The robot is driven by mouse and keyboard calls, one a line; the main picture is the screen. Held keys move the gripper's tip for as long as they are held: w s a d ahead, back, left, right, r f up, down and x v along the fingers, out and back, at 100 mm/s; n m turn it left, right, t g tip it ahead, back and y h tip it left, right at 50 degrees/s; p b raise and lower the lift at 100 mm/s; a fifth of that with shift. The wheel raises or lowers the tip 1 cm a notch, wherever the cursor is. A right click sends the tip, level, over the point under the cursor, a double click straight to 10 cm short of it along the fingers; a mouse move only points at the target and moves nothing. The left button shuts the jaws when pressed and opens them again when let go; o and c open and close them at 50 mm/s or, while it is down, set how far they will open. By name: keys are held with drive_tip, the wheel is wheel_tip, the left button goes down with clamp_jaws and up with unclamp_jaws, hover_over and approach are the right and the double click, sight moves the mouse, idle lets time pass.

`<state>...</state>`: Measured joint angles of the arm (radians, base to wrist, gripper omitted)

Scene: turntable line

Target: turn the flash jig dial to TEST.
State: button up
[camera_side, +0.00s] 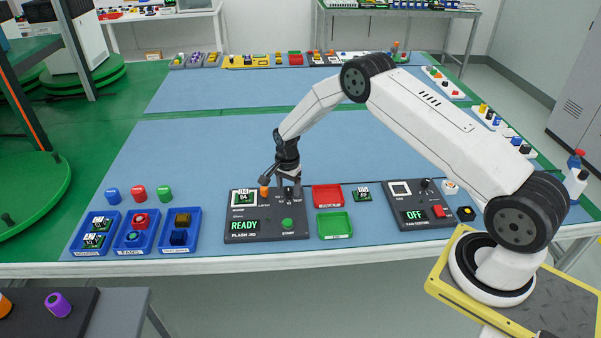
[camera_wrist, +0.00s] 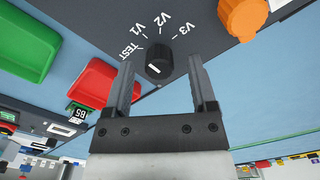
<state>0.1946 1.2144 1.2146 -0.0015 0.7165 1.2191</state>
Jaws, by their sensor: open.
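The flash jig (camera_side: 265,236) is a dark panel at the front of the table, with a lit READY display (camera_side: 244,226) and a green START button (camera_side: 287,223). In the wrist view its dial (camera_wrist: 158,62) is a black knob with a white mark. The labels TEST (camera_wrist: 130,51), V1, V2 and V3 are arranged around it. The mark lies toward the knob's lower left; which label it is set to is unclear. My gripper (camera_wrist: 161,72) is open, its fingers apart on either side of the dial. In the side view my gripper (camera_side: 288,190) hides most of the dial.
An orange knob (camera_side: 264,191) stands on the jig beside a numbered board (camera_side: 243,198). Right of the jig are a red tray (camera_side: 327,196), a green tray (camera_side: 334,225), a loose board (camera_side: 361,193) and a second panel reading OFF (camera_side: 413,215). Blue bins (camera_side: 180,246) stand left.

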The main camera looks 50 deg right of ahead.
drive_tip(key=shift+f, duration=0.3)
clamp_jaws()
drive_tip(key=shift+n, duration=0.5)
drive_tip(key=n, duration=0.3)
drive_tip(key=shift+n, duration=0.3)
drive_tip(key=n, duration=0.4)
drive_tip(key=shift+n, duration=0.3)
